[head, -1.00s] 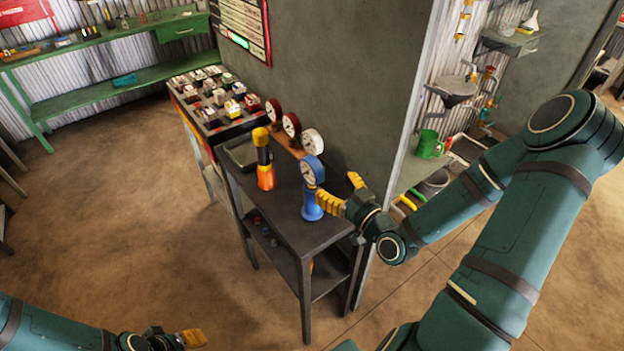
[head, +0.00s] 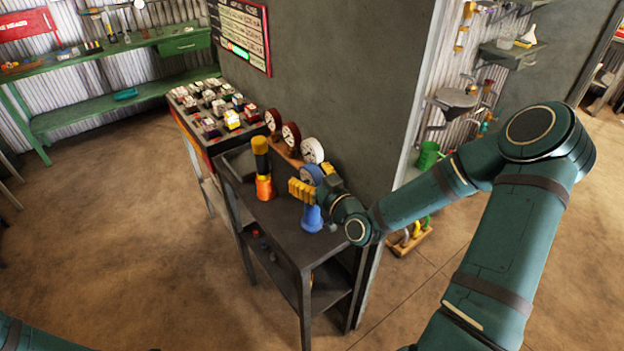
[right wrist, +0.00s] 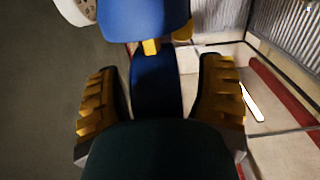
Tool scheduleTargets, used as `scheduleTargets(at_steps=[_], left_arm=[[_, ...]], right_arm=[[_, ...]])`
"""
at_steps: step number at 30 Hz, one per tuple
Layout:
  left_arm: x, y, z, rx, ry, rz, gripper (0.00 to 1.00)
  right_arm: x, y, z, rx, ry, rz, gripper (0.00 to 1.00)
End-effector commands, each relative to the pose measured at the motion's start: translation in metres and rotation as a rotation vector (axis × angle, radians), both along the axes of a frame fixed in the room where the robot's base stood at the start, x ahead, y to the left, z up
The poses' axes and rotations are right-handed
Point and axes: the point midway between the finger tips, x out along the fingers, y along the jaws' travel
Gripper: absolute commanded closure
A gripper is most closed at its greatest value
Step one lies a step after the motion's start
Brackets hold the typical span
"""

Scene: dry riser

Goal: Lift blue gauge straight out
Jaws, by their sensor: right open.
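The blue gauge (head: 311,173) stands upright near the right end of the dark metal bench, its round head above a flared blue base (head: 312,218). My right gripper (head: 316,181) is at the gauge's upper part, with its yellow fingers open and partly hiding the gauge. In the right wrist view the fingers (right wrist: 160,100) stand apart on either side of the blue gauge's stem (right wrist: 155,78), with gaps showing on both sides. The gauge's head (right wrist: 145,20) is at the top of that view. My left gripper is out of view.
Gauges with red and white rims (head: 291,135) stand on a wooden rack against the wall, close behind the blue one. An orange and black tool with a yellow top (head: 262,168) stands to the left. A tray of small items (head: 213,108) lies beyond. The bench's front right is clear.

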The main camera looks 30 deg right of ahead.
Motion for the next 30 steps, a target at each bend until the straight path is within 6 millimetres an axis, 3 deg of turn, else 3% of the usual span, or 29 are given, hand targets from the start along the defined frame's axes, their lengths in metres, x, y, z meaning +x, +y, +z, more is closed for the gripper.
scheduleTargets(at_steps=[6,12,30], left_arm=[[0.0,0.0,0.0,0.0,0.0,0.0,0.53],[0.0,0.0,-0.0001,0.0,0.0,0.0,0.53],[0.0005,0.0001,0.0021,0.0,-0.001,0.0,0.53]], right_arm=[[0.0001,0.0001,-0.0001,0.0,0.0,0.0,0.34],[-0.0001,0.0,-0.0001,0.0,0.0,0.0,1.0],[0.0001,0.0001,0.0096,-0.003,-0.001,0.001,1.0]])
